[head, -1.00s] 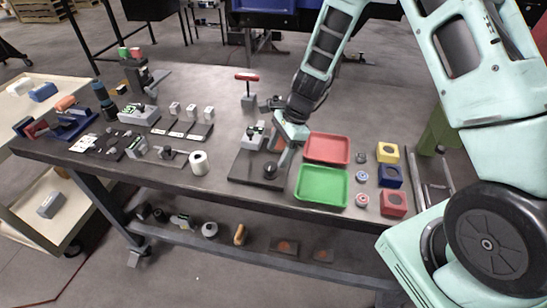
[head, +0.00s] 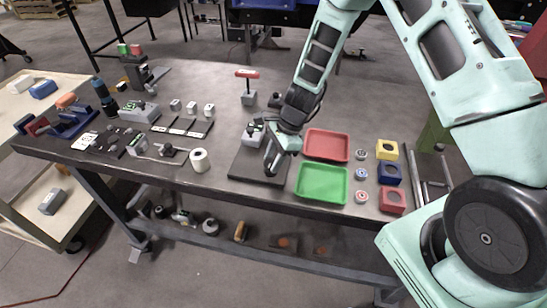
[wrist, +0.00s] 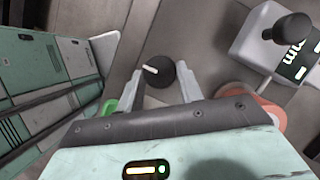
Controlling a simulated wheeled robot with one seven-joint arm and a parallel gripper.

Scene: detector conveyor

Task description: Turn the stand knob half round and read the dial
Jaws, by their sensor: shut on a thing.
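The stand knob (wrist: 162,74) is a round black knob with a white mark in the wrist view, seen between my two fingers. My gripper (wrist: 161,84) is shut on it, one finger at each side. In the head view my gripper (head: 269,166) is low over the front of the stand's dark base plate (head: 243,170) and hides the knob. A grey dial unit (head: 254,132) stands behind it. In the wrist view the dial unit (wrist: 250,37) has a black knob and a dark display with green-edged white marks, partly cut off and not readable as a value.
A red tray (head: 327,145) and a green tray (head: 321,184) lie just right of the stand. Yellow (head: 387,150), blue and red blocks stand farther right.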

